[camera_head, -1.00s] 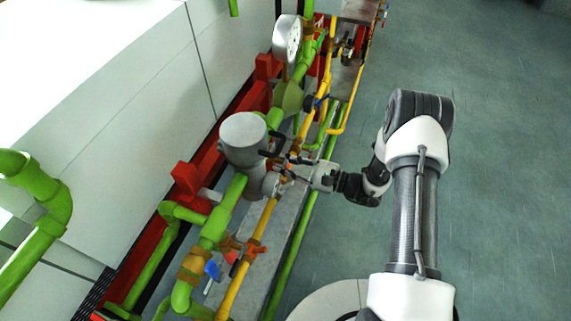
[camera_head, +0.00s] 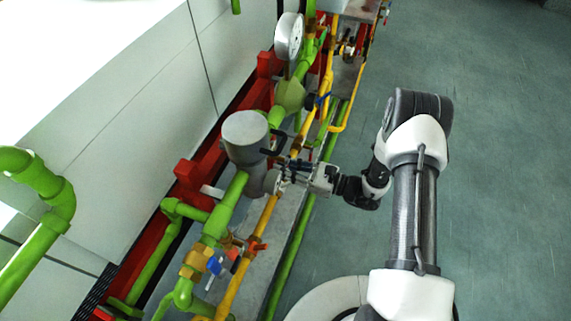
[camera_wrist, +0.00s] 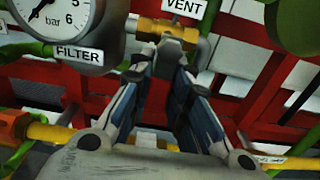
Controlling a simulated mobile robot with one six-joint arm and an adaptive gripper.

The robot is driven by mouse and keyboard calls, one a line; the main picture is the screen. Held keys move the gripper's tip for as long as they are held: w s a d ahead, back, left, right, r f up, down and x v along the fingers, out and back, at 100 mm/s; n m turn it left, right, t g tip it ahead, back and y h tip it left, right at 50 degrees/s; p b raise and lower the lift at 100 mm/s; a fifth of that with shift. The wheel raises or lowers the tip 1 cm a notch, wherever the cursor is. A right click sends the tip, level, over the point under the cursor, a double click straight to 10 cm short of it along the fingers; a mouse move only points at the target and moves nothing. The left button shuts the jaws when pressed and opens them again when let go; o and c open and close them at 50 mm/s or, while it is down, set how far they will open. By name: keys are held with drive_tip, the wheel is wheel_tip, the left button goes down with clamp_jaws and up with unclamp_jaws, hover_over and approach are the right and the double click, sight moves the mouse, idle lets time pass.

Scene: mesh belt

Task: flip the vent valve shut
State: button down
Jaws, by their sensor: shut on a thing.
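The vent valve shows in the wrist view as a brass body (camera_wrist: 166,31) just below a white VENT label (camera_wrist: 184,6). My gripper (camera_wrist: 168,52) reaches up to it from below, its two dark fingers drawn together at the tips. It is shut on the valve's handle, which is mostly hidden between the fingertips, so its angle is hard to tell. In the head view my gripper (camera_head: 284,170) is at the pipework beside the large grey cylinder (camera_head: 245,132), and the valve is too small and covered to make out.
A pressure gauge (camera_wrist: 58,22) marked FILTER is left of the fingers. Yellow pipe (camera_head: 262,222) and green pipe (camera_head: 292,247) run close by. A blue-handled valve (camera_head: 215,266) is nearer in the head view. Open floor (camera_head: 490,180) lies to the right.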

drive_tip(key=c, duration=1.5)
unclamp_jaws()
drive_tip(key=v, duration=1.2)
